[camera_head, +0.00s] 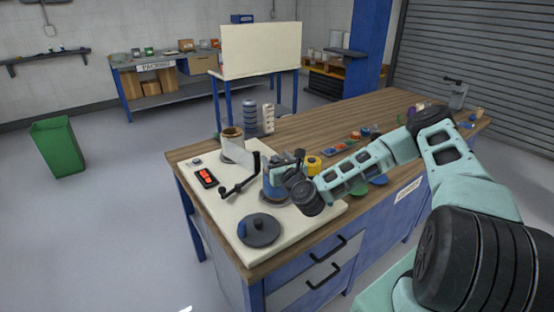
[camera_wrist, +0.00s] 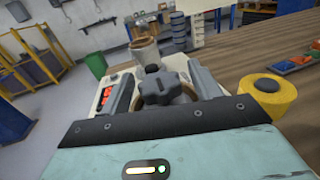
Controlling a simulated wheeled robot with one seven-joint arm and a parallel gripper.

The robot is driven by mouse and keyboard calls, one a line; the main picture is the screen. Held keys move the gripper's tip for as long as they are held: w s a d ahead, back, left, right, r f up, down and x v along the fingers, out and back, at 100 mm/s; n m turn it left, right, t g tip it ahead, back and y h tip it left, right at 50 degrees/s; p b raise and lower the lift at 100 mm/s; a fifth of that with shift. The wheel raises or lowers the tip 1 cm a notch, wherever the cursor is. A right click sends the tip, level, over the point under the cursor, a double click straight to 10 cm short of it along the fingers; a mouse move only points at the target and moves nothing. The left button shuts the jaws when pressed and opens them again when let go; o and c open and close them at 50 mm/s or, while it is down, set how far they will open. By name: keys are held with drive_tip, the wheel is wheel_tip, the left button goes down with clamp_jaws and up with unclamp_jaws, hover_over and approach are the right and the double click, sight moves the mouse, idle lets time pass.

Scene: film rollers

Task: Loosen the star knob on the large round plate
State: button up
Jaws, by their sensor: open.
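A dark grey star knob (camera_wrist: 160,88) shows in the wrist view between the two fingers of my gripper (camera_wrist: 160,80). My gripper is open, with one finger on each side of the knob; I cannot tell whether either touches it. Below the knob is part of a round rim, mostly hidden by my gripper. In the head view, my gripper (camera_head: 285,172) is over a blue round base (camera_head: 272,195), and the knob is hard to make out there. A dark round plate (camera_head: 262,232) with a small raised centre and a blue peg lies nearer the front of the pale board.
The pale board (camera_head: 205,220) on the wooden bench also holds a black crank (camera_head: 240,187), a red-switch box (camera_head: 206,176) and a brown roll (camera_head: 232,133). A yellow roll (camera_head: 314,164) stands close to the right of my gripper; it also shows in the wrist view (camera_wrist: 268,95).

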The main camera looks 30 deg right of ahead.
drive_tip(key=shift+c, duration=0.3)
drive_tip(key=c, duration=0.9)
